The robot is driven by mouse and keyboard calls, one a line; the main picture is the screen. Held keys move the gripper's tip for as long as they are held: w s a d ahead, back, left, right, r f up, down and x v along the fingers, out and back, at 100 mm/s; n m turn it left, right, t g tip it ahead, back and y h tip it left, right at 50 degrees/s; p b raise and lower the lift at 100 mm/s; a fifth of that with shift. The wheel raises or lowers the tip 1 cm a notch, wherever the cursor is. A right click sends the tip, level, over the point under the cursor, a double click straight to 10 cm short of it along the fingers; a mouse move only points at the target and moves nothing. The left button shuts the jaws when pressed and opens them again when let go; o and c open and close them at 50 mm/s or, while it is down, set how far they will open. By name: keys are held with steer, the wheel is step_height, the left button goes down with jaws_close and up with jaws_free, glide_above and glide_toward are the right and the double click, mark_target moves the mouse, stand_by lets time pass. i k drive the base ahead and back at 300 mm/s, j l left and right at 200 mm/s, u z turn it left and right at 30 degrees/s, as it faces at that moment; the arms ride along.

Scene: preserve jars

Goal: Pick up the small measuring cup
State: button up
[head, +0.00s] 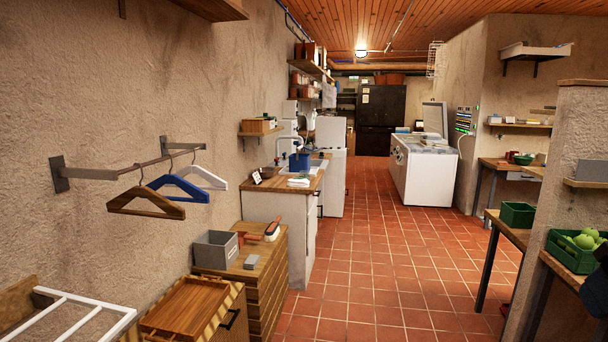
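I cannot make out a small measuring cup anywhere in the head view. Small items on the far counters and shelves are too small to tell apart. My gripper is not in view.
A tiled floor aisle (375,260) runs clear down the middle. On the left are a wooden drawer unit (268,282) with a grey bin (215,250), and a counter (276,183) with a blue container (299,162). On the right, green crates (517,214) stand on tables. A white chest freezer (428,174) stands farther back.

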mark_target(308, 175)
steer(key=i+z, duration=0.15)
steer(key=i, duration=4.3)
steer(key=i+u, duration=0.2)
steer(key=i, duration=0.3)
steer(key=i+l+u, duration=0.15)
steer(key=i, duration=0.3)
steer(key=i+l+u, duration=0.2)
steer(key=i, duration=0.25)
steer(key=i+l+u, duration=0.15)
steer(key=i+l, duration=0.2)
steer(key=i, duration=0.1)
